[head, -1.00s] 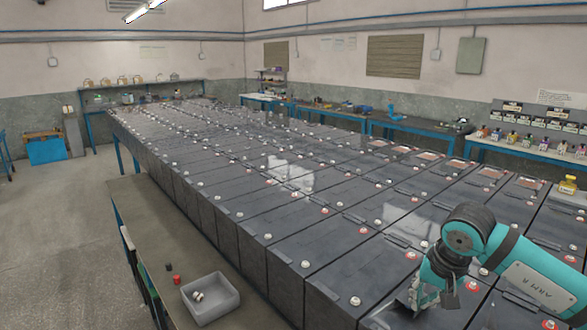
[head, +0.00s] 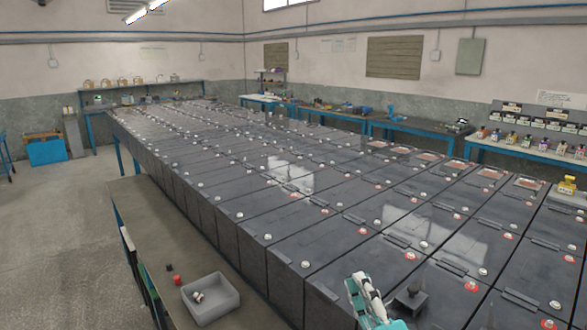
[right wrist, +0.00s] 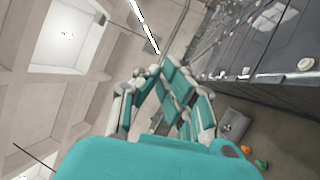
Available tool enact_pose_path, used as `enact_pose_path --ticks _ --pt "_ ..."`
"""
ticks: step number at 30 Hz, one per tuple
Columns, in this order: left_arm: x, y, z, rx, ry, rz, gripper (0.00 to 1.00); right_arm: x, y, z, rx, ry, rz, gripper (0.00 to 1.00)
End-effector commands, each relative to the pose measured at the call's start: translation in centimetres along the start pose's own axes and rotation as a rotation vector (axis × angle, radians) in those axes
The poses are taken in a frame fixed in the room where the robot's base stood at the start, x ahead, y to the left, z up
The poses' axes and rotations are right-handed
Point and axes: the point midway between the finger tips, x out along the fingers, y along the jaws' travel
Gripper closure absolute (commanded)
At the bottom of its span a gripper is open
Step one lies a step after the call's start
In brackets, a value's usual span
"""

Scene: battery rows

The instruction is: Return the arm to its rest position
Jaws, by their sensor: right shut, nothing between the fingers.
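My right gripper (head: 360,278) shows at the bottom of the head view, its teal and white fingers pointing up beside the front batteries. It is shut and empty. In the right wrist view its fingers (right wrist: 165,72) come together in the middle, with the wall and ceiling beyond. The rows of dark grey batteries (head: 330,262) fill the middle of the head view. A small dark block (head: 410,298) with a knob stands on a front battery, right of the gripper and apart from it. My left gripper is not in view.
A grey bin (head: 226,303) with small pale pieces stands on the low bench (head: 150,215) at left, beside a red cap (head: 176,280) and a dark cap (head: 167,268). A yellow item (head: 568,185) stands at the far right. Open floor (head: 50,230) lies left.

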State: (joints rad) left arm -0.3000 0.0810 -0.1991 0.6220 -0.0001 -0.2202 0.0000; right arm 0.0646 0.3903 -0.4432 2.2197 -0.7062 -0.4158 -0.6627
Motion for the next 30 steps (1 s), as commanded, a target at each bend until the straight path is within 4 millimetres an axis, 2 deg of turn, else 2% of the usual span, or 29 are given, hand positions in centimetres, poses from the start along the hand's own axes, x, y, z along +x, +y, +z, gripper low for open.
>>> enact_pose_path --ticks 1,3,5,6,9,12,15,24,26,27,30 --pt "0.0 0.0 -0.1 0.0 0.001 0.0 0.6 -2.0 -3.1 1.8 0.179 -0.111 -0.126 1.0" --pt "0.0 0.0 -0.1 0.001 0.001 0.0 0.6 -5.0 -7.1 3.6 0.396 -0.261 -0.283 1.0" --pt "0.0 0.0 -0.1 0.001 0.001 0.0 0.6 -8.2 -10.4 4.5 0.562 -0.387 -0.411 1.0" --pt "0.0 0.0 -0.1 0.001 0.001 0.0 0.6 -10.5 -12.3 4.9 0.663 -0.471 -0.49 1.0" --pt "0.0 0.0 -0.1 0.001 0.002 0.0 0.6 -16.1 -16.1 4.7 0.865 -0.658 -0.665 1.0" --pt "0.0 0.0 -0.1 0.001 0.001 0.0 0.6 -20.7 -18.2 4.0 1.001 -0.806 -0.794 1.0" --pt "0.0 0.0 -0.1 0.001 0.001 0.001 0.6 -24.6 -19.4 3.0 1.098 -0.927 -0.897 1.0" --pt "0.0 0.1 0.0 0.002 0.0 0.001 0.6 -33.9 -20.4 0.0 1.282 -1.228 -1.136 1.0" --pt "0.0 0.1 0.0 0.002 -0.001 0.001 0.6 -35.5 -20.4 -0.7 1.306 -1.282 -1.178 1.0" --pt "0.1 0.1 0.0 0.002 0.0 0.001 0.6 -35.1 -22.0 -0.6 1.298 -1.276 -1.177 1.0" --pt "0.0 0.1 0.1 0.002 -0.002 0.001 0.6 -35.2 -24.8 -0.7 1.292 -1.279 -1.186 1.0"
